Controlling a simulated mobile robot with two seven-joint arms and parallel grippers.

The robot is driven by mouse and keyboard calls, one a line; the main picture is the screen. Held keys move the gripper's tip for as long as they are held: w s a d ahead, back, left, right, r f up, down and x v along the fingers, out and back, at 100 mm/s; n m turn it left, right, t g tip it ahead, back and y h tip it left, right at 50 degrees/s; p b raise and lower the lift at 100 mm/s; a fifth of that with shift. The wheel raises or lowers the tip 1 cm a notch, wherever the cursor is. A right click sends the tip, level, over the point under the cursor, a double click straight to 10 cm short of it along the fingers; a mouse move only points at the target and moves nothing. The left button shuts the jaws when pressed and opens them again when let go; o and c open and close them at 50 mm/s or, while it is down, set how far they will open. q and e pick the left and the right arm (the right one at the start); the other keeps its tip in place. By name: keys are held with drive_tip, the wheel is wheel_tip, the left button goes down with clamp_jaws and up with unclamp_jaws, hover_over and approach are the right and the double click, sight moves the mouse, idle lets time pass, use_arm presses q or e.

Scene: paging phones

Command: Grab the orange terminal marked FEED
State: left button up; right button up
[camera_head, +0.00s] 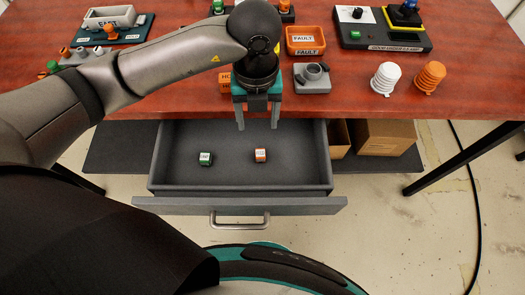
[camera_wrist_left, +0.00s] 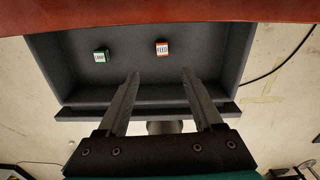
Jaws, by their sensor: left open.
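The orange terminal marked FEED (camera_head: 260,155) lies in the open drawer (camera_head: 180,185), a little right of its middle. It also shows in the left wrist view (camera_wrist_left: 162,48), its white label facing up. A green terminal (camera_head: 205,158) with a white label lies to its left in the same drawer, and in the left wrist view (camera_wrist_left: 101,55). My left gripper (camera_head: 257,127) is open and empty above the drawer. In the left wrist view its two fingers (camera_wrist_left: 159,74) point toward the orange terminal, apart from it. My right gripper is not in view.
The red-brown table (camera_head: 180,75) overhangs the drawer's back. On it stand an orange FAULT bin (camera_head: 305,42), a grey block (camera_head: 313,78), and white (camera_head: 385,78) and orange (camera_head: 429,77) ribbed pieces. Cardboard boxes (camera_head: 385,138) sit right of the drawer. The drawer floor around the terminals is clear.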

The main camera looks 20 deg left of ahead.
use_arm(q)
drive_tip(key=b, duration=0.1)
hover_over(260, 153)
drive_tip(key=f, duration=0.5)
drive_tip(key=shift+s+a+f, duration=0.15)
drive_tip(key=shift+s+f, duration=0.05)
drive_tip(key=shift+f, duration=0.05)
wheel_tip(260, 153, down, 4)
drive_tip(key=shift+r+b, duration=0.2)
drive_tip(key=shift+b, duration=0.3)
drive_tip(key=shift+f, duration=0.45)
drive_tip(key=f, duration=0.1)
drive_tip(key=f+b, duration=0.1)
drive_tip(key=f, duration=0.1)
drive_tip(key=shift+w+d+f, duration=0.15)
drive_tip(key=shift+d+f, duration=0.1)
drive_tip(key=shift+f, duration=0.1)
drive_tip(key=shift+f+b, duration=0.35)
drive_tip(key=shift+f, duration=0.15)
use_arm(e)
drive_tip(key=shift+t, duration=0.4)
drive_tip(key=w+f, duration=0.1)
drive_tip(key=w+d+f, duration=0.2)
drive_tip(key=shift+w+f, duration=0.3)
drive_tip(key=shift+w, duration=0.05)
use_arm(q)
clamp_jaws()
